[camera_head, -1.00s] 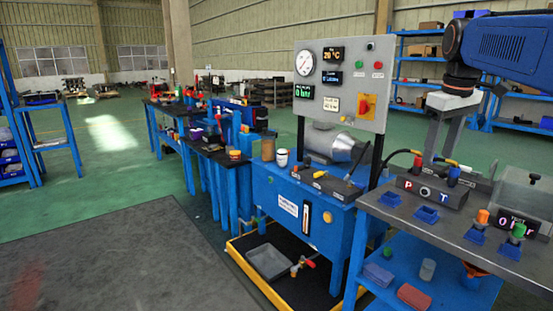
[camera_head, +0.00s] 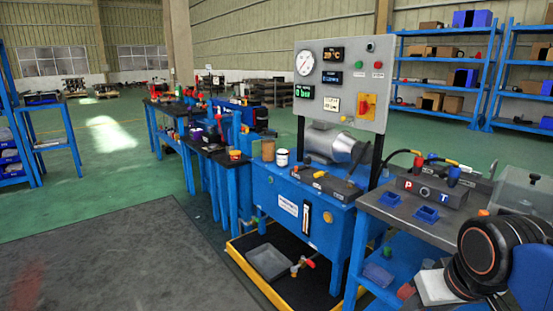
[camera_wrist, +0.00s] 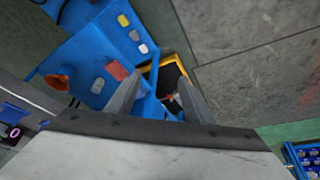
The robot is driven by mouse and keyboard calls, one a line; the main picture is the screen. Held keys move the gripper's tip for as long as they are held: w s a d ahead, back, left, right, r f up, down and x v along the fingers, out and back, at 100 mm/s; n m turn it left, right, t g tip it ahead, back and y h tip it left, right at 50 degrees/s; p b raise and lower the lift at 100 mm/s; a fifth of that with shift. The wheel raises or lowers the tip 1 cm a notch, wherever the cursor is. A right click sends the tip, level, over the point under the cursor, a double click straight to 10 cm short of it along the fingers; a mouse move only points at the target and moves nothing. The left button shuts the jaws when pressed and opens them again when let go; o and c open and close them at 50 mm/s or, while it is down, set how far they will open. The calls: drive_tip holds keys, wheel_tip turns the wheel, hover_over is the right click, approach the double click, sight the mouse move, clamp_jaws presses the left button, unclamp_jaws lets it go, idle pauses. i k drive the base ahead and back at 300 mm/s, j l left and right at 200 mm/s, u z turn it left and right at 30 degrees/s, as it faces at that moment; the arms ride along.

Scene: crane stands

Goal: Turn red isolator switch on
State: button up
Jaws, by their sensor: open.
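The red isolator switch (camera_head: 366,106) sits on a yellow plate at the lower right of the grey control panel (camera_head: 340,82). Its knob looks tilted rather than straight, but it is too small to tell its exact position. In the wrist view my gripper (camera_wrist: 158,92) is open and empty, its two grey fingers apart, pointing down over the floor and the blue bench's lower shelf. In the head view my arm is at the lower right, over the right bench, well below and right of the switch. The fingers are hidden there.
The panel also carries a round gauge (camera_head: 305,63), displays, and red and green buttons. A blue power unit (camera_head: 300,205) stands below it over a yellow-edged tray (camera_head: 262,290). The right bench (camera_head: 385,207) holds a port block (camera_head: 432,190) and blue holders. Open floor lies left.

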sight(364, 107)
drive_tip(key=z, duration=0.65)
drive_tip(key=i+j+z, duration=0.15)
drive_tip(key=j+z, duration=1.25)
drive_tip(key=j, duration=0.1)
